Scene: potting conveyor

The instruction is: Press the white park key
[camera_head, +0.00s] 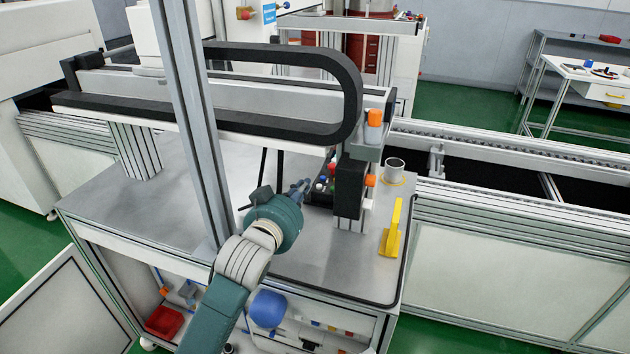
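A small dark key box (318,197) with several coloured keys stands on the metal bench beside a black upright housing. Red, green and blue caps show on it. A small pale cap (322,179) among them may be the white park key, but it is too small to be sure. My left gripper (304,186) points at the box from its left side, with its tip close to the keys. I cannot tell whether it touches them, or whether its fingers are open or shut. My own wrist hides part of the bench in front. My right gripper is not in view.
A grey upright post (195,120) stands left of my arm. A gantry with a black cable chain (345,80) spans above the box. A yellow bracket (391,235) and a grey cup (395,168) stand on the right.

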